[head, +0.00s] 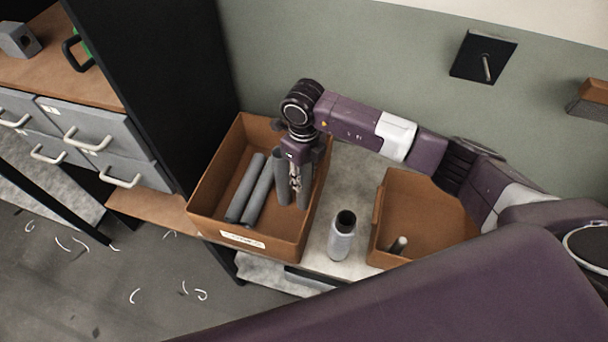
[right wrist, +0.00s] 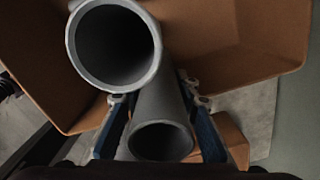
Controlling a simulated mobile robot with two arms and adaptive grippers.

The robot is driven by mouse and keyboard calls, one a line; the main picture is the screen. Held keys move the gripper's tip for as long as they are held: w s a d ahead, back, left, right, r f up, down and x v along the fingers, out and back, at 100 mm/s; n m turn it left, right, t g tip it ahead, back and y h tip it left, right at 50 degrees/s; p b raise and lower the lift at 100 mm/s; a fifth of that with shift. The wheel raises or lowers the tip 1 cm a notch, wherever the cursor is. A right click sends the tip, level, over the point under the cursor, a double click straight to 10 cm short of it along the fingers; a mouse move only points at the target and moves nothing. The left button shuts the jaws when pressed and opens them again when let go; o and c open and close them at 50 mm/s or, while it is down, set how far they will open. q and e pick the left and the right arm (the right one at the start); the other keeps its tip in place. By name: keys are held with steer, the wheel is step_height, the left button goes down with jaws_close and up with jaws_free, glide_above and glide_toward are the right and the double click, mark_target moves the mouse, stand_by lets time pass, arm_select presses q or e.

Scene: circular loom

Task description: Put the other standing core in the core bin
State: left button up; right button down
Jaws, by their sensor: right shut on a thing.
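The core bin (head: 203,208) is a brown open box on the left of the light table. Two grey cores (head: 245,188) lie side by side in it. My right gripper (head: 296,184) points down inside the bin at its right side, shut on a grey core (right wrist: 160,110) that runs between its blue-sided fingers. Another grey core (right wrist: 75,45) is beside the held one, its open end facing the wrist camera. In the head view the gripper partly hides these two upright cores. A pale grey cylinder (head: 341,243) with a dark open top stands on the table right of the bin. My left gripper is out of view.
A second brown bin (head: 440,213) stands to the right with a small pale-ended piece (head: 398,245) in it. A black cabinet side (head: 165,80) rises close left of the core bin. A grey-green wall is behind.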

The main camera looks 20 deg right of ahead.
steer(key=shift+f, duration=0.2)
steer(key=c, duration=1.5)
jaws_free()
steer(key=shift+r, duration=0.1)
steer(key=shift+r, duration=0.25)
step_height(320, 180, up, 12)
steer(key=b, duration=0.2)
steer(key=shift+f, duration=0.15)
